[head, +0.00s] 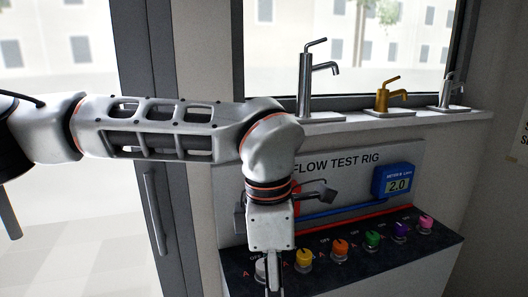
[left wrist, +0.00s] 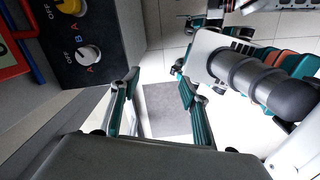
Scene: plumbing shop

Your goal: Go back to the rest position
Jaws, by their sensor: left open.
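My left arm comes in from the left across the head view and bends down in front of the flow test rig. Its gripper (head: 272,286) is at the bottom edge there, beside the white knob (head: 262,268), and its tips are cut off. In the left wrist view the two teal-padded fingers of the left gripper (left wrist: 158,102) stand wide apart with nothing between them, over the floor. My right gripper is not recognisable in either view.
The flow test rig (head: 400,160) has a dark panel (head: 385,262) with several coloured knobs and a blue meter (head: 394,181) reading 2.0. Several faucets, one a chrome faucet (head: 306,85), stand on the windowsill (head: 365,122). A door handle (head: 155,213) is at left.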

